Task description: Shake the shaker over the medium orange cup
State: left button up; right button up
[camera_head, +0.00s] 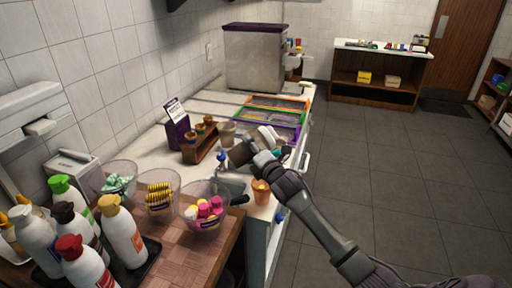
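An orange cup (261,192) stands upright near the right edge of the light counter. My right arm reaches in from the lower right. Its gripper (246,154) is above and slightly left of the cup, beside a dark grey, rounded form (239,154). I cannot tell whether this form is a held shaker or part of the gripper, as the fingers are too small and dark to make out. My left gripper is not in view.
Clear bins with colourful items (206,211) and several squeeze bottles (122,232) crowd the near left. A wooden rack (203,143), a beige cup (226,133) and topping trays (278,104) sit farther back. Open floor (385,180) lies to the right.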

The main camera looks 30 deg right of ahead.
aim_at(265, 141)
jog(key=a+m, duration=0.1)
jog(key=m, duration=0.2)
jog(key=shift+a, duration=0.2)
jog(key=shift+s+r+m, duration=0.1)
jog(key=shift+m, duration=0.8)
jog(key=m, duration=0.3)
jog(key=shift+d+r+m, duration=0.15)
jog(key=shift+r+m, duration=0.15)
jog(key=shift+r, duration=0.1)
jog(key=shift+d+f+m, duration=0.25)
jog(key=shift+m, duration=0.45)
jog(key=f+m+b, duration=0.1)
jog(key=d+m, duration=0.1)
jog(key=shift+s+d+f+m+b, duration=0.1)
jog(key=shift+d+f+m+b, duration=0.2)
jog(key=shift+f+m+b, duration=0.1)
jog(key=r+m+p, duration=0.1)
jog(key=d+r+m+p, duration=0.1)
jog(key=r+m+p, duration=0.1)
jog(key=d+r+m+p, duration=0.1)
jog(key=shift+s+d+r+m, duration=0.1)
jog(key=shift+r+m, duration=0.2)
jog(key=shift+r, duration=0.1)
notch_tip(265, 141, down, 7)
jog(key=b, duration=0.5)
jog(key=shift+f, duration=0.15)
